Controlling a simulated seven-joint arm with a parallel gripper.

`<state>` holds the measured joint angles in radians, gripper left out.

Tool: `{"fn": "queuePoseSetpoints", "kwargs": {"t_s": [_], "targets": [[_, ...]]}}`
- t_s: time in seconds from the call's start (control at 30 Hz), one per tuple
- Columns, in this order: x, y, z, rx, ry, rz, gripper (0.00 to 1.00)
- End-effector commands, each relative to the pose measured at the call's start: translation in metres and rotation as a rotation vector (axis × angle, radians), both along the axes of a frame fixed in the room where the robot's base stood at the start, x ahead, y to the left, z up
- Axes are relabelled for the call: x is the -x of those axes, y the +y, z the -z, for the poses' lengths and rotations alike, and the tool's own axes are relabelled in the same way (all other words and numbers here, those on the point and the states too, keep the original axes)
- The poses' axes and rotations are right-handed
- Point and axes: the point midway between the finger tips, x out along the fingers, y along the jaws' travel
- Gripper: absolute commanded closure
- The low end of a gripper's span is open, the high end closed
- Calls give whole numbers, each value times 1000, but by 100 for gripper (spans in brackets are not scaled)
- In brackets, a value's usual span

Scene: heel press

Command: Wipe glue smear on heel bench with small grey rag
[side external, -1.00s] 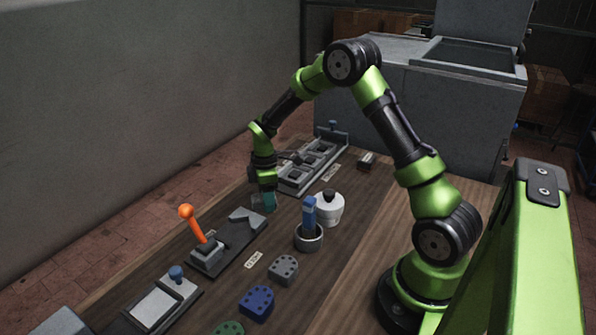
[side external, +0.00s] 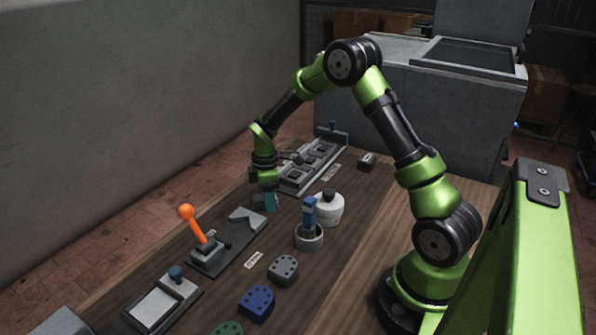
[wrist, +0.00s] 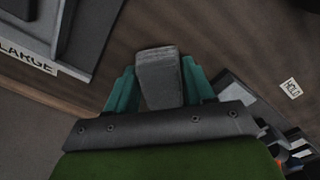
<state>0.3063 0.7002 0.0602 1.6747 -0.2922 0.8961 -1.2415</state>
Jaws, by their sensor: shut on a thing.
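My gripper (side external: 270,203) hangs low over the wooden bench, between the orange-lever fixture and the long grey fixture at the back. In the wrist view, the teal fingers of my gripper (wrist: 157,68) are shut on the small grey rag (wrist: 160,82), which shows as a grey, blocky piece between them. In the side view the rag cannot be made out at the fingertips. I cannot tell whether it touches the bench (side external: 345,258). No glue smear can be made out in either view.
A fixture with an orange lever (side external: 193,225) stands front left of my gripper. A white pot (side external: 329,208) and a grey cup (side external: 309,237) with a blue-handled tool stand to the right. The long grey fixture (side external: 292,184) is behind. Grey (side external: 283,270) and blue (side external: 257,303) blocks lie in front.

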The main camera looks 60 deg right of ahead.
Motion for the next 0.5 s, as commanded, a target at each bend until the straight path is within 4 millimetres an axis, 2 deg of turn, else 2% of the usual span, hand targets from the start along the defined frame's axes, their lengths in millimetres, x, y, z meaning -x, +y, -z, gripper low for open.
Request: {"fn": "queuePoseSetpoints", "kwargs": {"t_s": [0.27, 0.37, 0.43, 0.5], "targets": [[-26, 0, 1, 0, 0, -2, 76], [-27, 0, -8, 1, -4, -1, 76], [-27, 0, -26, 1, -6, -1, 76], [-27, 0, -29, 1, -4, -1, 76]]}}
